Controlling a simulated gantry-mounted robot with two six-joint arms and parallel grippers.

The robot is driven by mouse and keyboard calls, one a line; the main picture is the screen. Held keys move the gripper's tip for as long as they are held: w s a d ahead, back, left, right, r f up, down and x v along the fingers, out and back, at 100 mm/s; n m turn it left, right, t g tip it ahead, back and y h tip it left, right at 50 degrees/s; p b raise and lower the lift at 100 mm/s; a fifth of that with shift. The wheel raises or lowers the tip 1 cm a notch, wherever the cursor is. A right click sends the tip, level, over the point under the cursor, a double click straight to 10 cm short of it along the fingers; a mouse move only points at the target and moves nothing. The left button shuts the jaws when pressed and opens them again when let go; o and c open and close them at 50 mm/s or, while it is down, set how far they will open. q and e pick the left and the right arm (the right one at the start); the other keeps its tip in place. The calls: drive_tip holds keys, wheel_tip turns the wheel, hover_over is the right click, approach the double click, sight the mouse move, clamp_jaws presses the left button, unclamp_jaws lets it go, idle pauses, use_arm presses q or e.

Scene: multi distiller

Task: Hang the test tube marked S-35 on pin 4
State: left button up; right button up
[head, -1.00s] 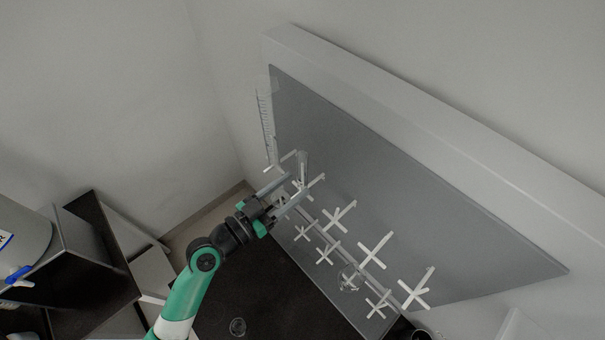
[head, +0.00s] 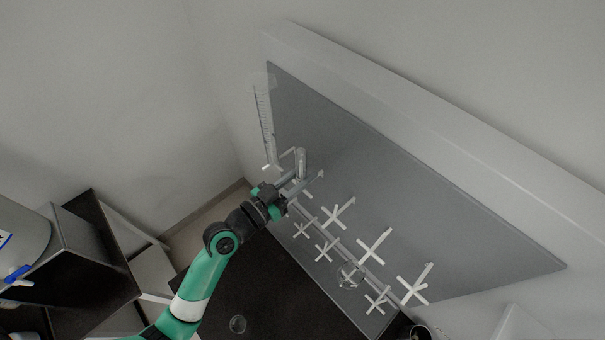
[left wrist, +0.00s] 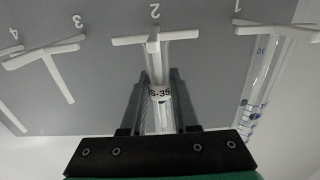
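The test tube marked S-35 (left wrist: 160,93) hangs upright on pin 2 (left wrist: 154,38) in the left wrist view. Its upper part also shows at the board in the head view (head: 301,160). My left gripper (left wrist: 159,80) has its fingers on both sides of the tube; they look apart, and contact with the glass is not clear. The left gripper in the head view (head: 300,183) is close to the board. Pin 4 (left wrist: 12,50) is empty at the far left of the wrist view. My right gripper is not in view.
Pin 3 (left wrist: 45,52) is empty between pins 2 and 4. A graduated glass tube (left wrist: 262,85) hangs on pin 1, right of S-35. The grey board (head: 420,200) carries two rows of white pins. A round glass piece (head: 350,275) hangs on the lower row.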

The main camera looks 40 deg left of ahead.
sight(302, 149)
use_arm(q)
clamp_jaws()
wheel_tip(302, 149, up, 6)
drive_tip(key=p, duration=0.5)
drive_tip(key=shift+r, duration=3.55)
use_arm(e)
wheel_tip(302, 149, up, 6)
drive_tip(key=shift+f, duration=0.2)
